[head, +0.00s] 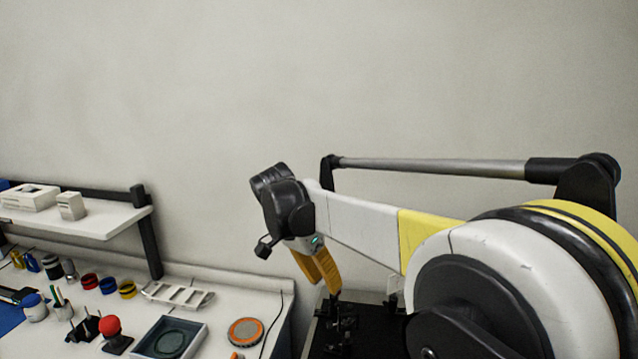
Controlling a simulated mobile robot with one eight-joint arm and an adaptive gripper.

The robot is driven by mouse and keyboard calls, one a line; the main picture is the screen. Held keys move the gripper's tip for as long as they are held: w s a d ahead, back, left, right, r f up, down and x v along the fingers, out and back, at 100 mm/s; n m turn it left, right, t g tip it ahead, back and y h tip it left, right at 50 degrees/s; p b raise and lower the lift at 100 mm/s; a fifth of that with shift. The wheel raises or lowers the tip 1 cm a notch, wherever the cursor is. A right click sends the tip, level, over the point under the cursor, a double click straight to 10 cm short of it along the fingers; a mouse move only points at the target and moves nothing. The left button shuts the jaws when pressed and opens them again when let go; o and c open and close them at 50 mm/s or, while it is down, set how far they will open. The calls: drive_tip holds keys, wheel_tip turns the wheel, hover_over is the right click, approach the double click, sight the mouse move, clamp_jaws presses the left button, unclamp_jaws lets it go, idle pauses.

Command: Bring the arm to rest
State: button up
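My arm reaches in from the right, with its white and yellow link running to a black wrist joint left of the middle in the head view. From there an orange section slants down to my gripper (337,318). The gripper is small and dark against a black surface (378,332), so its fingers cannot be made out. I cannot tell whether it is open or shut, or whether it touches that surface. It is to the right of the white bench (215,277).
The bench at left carries a grey tray (194,352), an orange-rimmed disc (245,332), a red-knobbed stand (111,332), a white rack (178,294) and several small jars. A shelf (80,223) with white boxes stands above. The wall behind is bare.

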drive_tip(key=s+d+f+n+t+y+b, duration=0.2)
drive_tip(key=s+d+f+n+b, duration=0.15)
drive_tip(key=s+d, duration=0.55)
drive_tip(key=s+d+f+n+t+y+b, duration=0.25)
drive_tip(key=s+d+f+b, duration=0.2)
drive_tip(key=s+d, duration=0.4)
drive_tip(key=s+f+n+t+b, duration=0.1)
drive_tip(key=s+f+n+b, duration=0.2)
drive_tip(key=s+f, duration=0.3)
drive_tip(key=shift+s+d+f, duration=0.15)
drive_tip(key=shift+s+f, duration=0.15)
drive_tip(key=shift+s, duration=0.75)
